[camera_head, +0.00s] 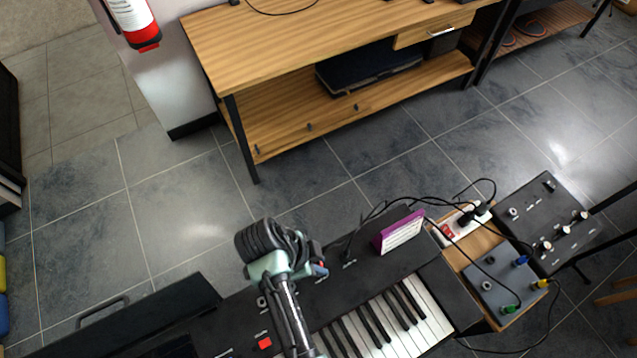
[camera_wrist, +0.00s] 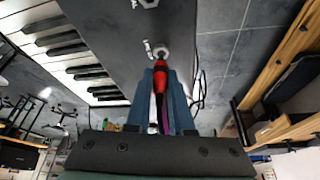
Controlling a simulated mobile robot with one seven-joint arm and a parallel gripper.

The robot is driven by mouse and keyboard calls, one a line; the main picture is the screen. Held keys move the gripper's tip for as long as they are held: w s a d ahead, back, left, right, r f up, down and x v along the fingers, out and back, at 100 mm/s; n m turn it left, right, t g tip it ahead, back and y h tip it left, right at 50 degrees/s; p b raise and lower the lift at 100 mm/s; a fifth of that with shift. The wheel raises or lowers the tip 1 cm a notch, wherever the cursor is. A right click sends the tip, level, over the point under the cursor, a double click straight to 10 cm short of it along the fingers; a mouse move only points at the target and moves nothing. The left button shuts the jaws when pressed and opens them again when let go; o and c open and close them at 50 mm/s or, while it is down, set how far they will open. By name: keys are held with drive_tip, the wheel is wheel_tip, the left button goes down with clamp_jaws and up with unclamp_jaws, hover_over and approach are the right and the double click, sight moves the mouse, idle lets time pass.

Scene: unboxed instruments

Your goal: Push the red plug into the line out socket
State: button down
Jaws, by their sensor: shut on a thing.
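The red plug (camera_wrist: 160,82) is between the two blue-grey fingers of my gripper (camera_wrist: 160,98) in the wrist view. My gripper is shut on it. The plug's tip end is close in front of a metal socket (camera_wrist: 160,51) on the keyboard's dark panel. I cannot tell whether the tip is in the socket or just before it. A second metal socket (camera_wrist: 149,3) shows at the top edge. No socket label is readable. In the head view my gripper (camera_head: 319,269) is over the black keyboard (camera_head: 225,325), and my wrist hides the nearby panel.
A purple-edged card box (camera_head: 398,232) stands on the keyboard, near black cables. A wooden bench (camera_head: 290,50) stands behind, with clear floor between.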

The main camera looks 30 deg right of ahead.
drive_tip(key=shift+s+f+b, duration=0.1)
drive_tip(key=shift+f+b, duration=0.75)
drive_tip(key=shift+f, duration=0.25)
idle(0.5)
drive_tip(key=c, duration=0.7)
unclamp_jaws()
drive_tip(key=shift+p+v, duration=0.65)
drive_tip(key=shift+v, duration=5.85)
